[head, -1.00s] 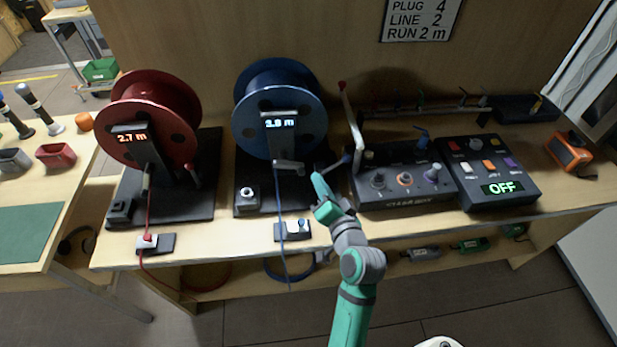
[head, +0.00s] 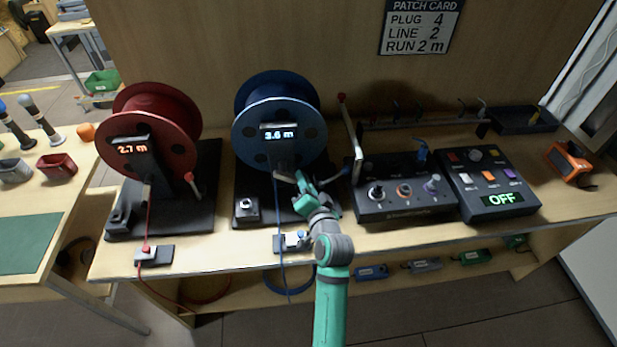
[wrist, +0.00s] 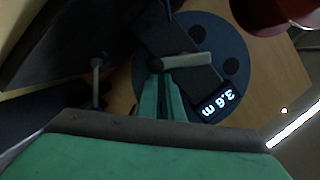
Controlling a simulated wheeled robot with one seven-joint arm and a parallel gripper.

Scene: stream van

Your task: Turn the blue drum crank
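The blue drum (head: 262,135) stands upright behind the bench front; its display (head: 279,134) reads 3.6 m. Its grey crank (head: 284,176) sits low on the front face, partly covered by my gripper (head: 303,184). In the wrist view the crank arm (wrist: 190,62) reaches right from a dark round knob (wrist: 155,65). The two teal fingers (wrist: 161,88) are close together at that knob and appear shut on it. The contact is small and partly hidden.
The red drum (head: 155,115), showing 2.7 m, stands to the left. Control boxes (head: 405,200) fill the bench further right. A blue cable (head: 281,265) hangs over the front edge.

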